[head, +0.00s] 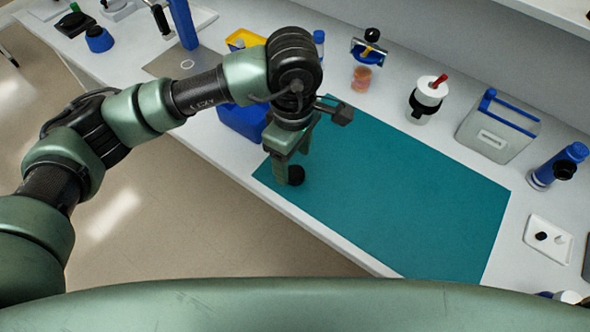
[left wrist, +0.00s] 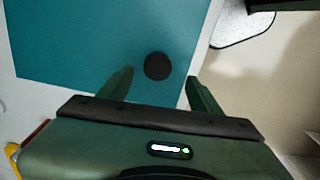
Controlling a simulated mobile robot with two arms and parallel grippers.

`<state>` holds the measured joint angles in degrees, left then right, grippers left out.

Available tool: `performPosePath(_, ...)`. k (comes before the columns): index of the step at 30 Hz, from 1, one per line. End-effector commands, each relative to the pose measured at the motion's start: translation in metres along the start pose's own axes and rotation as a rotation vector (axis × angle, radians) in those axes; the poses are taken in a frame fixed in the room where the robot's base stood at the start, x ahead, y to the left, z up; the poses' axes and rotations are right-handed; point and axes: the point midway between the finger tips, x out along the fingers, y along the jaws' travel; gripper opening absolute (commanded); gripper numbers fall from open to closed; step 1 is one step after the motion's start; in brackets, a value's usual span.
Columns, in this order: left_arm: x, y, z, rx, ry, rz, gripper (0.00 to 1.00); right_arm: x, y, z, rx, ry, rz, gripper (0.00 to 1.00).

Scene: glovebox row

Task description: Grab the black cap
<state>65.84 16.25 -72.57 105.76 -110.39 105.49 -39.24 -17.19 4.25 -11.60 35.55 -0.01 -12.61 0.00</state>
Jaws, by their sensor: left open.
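The black cap (head: 296,175) is a small dark disc lying on the teal mat (head: 410,200), near the mat's left corner. It also shows in the left wrist view (left wrist: 158,66), on the mat close to its edge. My left gripper (head: 293,168) points down over that corner, close beside the cap. In the left wrist view its two fingers (left wrist: 158,88) are spread apart, with the cap showing between and a little beyond their tips. The gripper is open and empty. My right gripper is not in view.
A blue bin (head: 243,122) stands just left of the gripper. A white-lidded jar (head: 428,98), a grey box with blue handle (head: 497,126) and a blue-capped bottle (head: 557,166) line the back. The counter's front edge runs close to the cap. Most of the mat is clear.

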Motion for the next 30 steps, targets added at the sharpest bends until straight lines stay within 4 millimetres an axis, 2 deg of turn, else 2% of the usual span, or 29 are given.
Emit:
performPosePath(4, 0.02, 0.002, -0.003, -0.002, -0.003, -0.007, 0.64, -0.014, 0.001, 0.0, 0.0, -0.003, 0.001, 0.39)
performPosePath(9, 0.042, 0.003, -0.003, 0.0, -0.003, -0.003, 0.64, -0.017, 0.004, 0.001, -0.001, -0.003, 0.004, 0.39)
performPosePath(17, 0.046, 0.004, -0.003, 0.001, -0.003, 0.0, 0.64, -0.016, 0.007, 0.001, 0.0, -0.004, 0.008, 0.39)
performPosePath(20, 0.046, 0.004, -0.003, 0.001, -0.003, 0.0, 0.42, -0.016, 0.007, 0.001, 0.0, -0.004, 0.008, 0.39)
performPosePath(24, 0.046, 0.004, -0.003, 0.0, -0.003, 0.0, 0.03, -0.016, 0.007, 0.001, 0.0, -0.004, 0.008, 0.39)
performPosePath(25, 0.046, 0.004, -0.003, 0.0, -0.003, 0.0, 0.0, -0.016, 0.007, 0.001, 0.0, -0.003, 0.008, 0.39)
performPosePath(30, 0.046, 0.004, -0.003, 0.0, -0.004, 0.0, 0.0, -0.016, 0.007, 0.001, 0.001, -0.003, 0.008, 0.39)
